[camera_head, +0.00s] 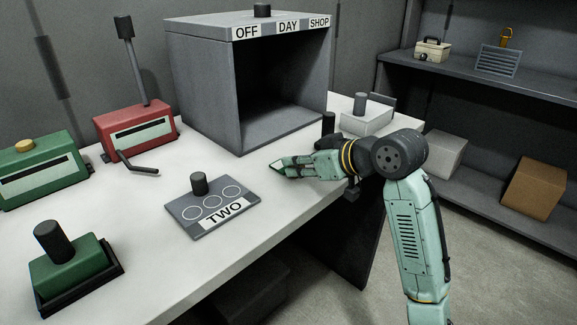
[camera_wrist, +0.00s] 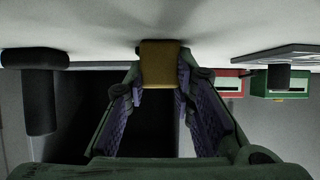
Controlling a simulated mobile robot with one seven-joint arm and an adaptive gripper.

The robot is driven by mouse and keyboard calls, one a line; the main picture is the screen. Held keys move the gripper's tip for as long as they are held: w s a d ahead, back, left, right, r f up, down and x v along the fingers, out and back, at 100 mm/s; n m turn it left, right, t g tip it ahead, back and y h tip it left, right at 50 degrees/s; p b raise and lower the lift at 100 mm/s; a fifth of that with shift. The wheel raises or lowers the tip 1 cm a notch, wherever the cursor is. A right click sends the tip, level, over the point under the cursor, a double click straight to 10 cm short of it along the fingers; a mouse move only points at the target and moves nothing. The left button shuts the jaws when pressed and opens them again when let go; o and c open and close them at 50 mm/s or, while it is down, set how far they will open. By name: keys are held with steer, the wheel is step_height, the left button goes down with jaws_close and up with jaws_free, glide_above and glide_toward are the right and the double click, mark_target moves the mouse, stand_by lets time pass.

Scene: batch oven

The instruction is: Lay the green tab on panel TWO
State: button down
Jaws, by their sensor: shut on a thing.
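My gripper (camera_head: 279,168) is low over the white table, in front of the oven and to the right of panel TWO. In the wrist view my gripper (camera_wrist: 161,85) is shut on a small olive-gold piece (camera_wrist: 162,62), held between the fingertips; it does not look clearly green. Panel TWO (camera_head: 185,212) is a grey plate with three pale rings, a dark knob and a white label. No tab shows on its rings. Its edge also shows in the wrist view (camera_wrist: 250,52). A green block (camera_head: 65,266) with a dark handle sits in a black tray at lower left.
The open grey oven (camera_head: 183,75), labelled OFF DAY SHOP, stands behind my gripper. A red box (camera_head: 137,127) with a lever and a green box (camera_head: 35,170) stand at the left. A white block (camera_head: 367,122) with a knob is behind my wrist. Table between gripper and panel is clear.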

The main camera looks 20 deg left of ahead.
steer(key=shift+r, duration=0.1)
steer(key=shift+r+p, duration=1.75)
steer(key=shift+r, duration=0.15)
